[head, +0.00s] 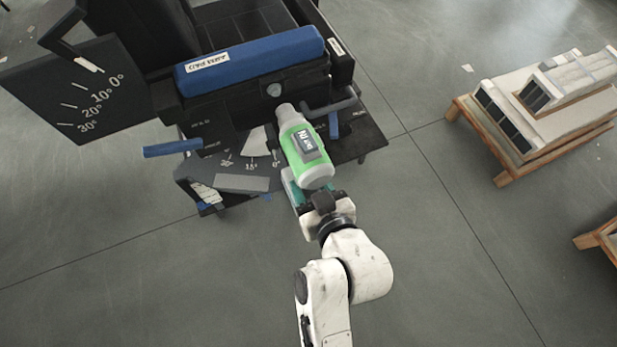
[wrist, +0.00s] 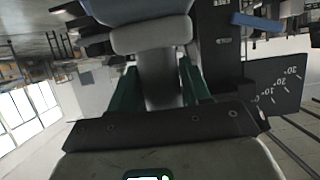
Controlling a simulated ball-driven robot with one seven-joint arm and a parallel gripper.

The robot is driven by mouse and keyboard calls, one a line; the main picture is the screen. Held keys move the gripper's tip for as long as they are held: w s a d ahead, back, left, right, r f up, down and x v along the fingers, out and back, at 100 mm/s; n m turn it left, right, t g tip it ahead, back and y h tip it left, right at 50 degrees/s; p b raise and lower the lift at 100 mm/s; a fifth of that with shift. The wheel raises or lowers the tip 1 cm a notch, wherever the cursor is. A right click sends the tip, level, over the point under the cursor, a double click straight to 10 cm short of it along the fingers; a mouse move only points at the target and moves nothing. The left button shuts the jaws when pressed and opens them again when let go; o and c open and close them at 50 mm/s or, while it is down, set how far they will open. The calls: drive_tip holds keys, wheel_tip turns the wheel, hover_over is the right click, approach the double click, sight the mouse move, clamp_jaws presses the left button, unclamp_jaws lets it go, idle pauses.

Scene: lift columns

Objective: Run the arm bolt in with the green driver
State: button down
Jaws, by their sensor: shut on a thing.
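The green and white driver (head: 302,150) is held in my gripper (head: 310,197), which is shut on its grey handle (wrist: 160,80). My gripper's green fingers stand on either side of the handle in the wrist view. The driver's grey nose points up the picture at the dark block under the blue armrest (head: 250,62). I cannot tell whether the nose touches anything, and the tip's bit is not clearly visible.
A dark dial panel (head: 72,92) marked in degrees stands at the left, also in the wrist view (wrist: 268,85). A blue lever (head: 172,148) and a grey bar (head: 335,107) stick out nearby. Wooden stands (head: 540,110) are at the right. The floor between is clear.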

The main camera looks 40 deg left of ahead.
drive_tip(key=shift+d+r, duration=0.1)
drive_tip(key=shift+r, duration=0.05)
drive_tip(key=shift+s+d, duration=0.4)
drive_tip(key=shift+d, duration=0.45)
drive_tip(key=shift+s+d, duration=0.35)
drive_tip(key=shift+d, duration=0.5)
drive_tip(key=shift+w+d, duration=0.1)
